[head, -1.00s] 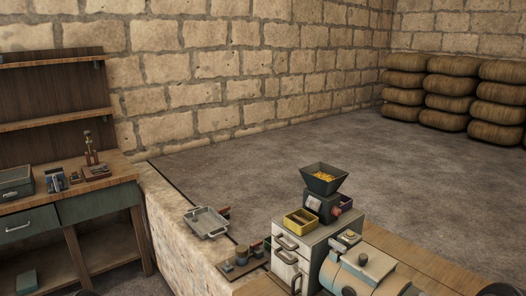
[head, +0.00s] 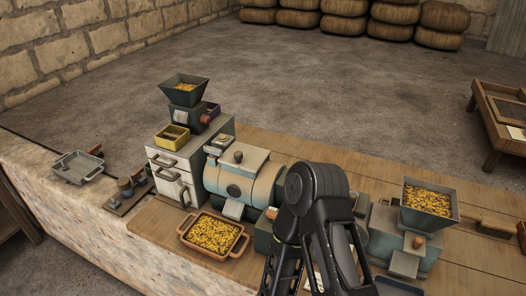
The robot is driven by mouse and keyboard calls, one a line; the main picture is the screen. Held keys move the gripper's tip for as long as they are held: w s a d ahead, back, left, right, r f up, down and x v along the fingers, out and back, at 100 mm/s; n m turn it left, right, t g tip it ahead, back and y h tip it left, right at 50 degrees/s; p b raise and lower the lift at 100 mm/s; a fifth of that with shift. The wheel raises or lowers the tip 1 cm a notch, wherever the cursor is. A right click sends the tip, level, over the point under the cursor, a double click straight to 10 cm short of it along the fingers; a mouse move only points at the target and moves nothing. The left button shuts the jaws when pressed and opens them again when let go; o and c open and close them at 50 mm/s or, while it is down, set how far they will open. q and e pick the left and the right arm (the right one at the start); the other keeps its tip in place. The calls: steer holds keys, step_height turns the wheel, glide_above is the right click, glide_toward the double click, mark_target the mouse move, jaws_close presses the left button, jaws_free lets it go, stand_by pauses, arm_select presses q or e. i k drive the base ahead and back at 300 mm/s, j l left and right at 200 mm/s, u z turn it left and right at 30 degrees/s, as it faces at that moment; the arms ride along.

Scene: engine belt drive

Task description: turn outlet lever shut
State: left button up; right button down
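I cannot make out for sure which part is the outlet lever. A small red part (head: 271,213) shows beside my black arm, partly hidden. The drum-shaped machine (head: 240,180) stands in the middle of the bench with a pale chute (head: 233,209) at its front. A tan tray (head: 212,234) full of yellow grain sits below that chute. On the right, a machine with a grain-filled hopper (head: 430,198) has an orange-brown knob (head: 418,241). A black arm of mine rises at bottom centre and hides the bench between the machines. Neither gripper's fingers show.
A white drawer cabinet (head: 186,164) carries a small grain hopper (head: 184,92) and a yellow box (head: 172,137). Stacked sacks (head: 344,15) and a slatted stand (head: 503,118) are beyond open floor.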

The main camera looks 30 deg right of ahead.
mark_target(271, 214)
steer(key=z, duration=2.35)
steer(key=k+j, duration=0.15)
steer(key=k, duration=0.35)
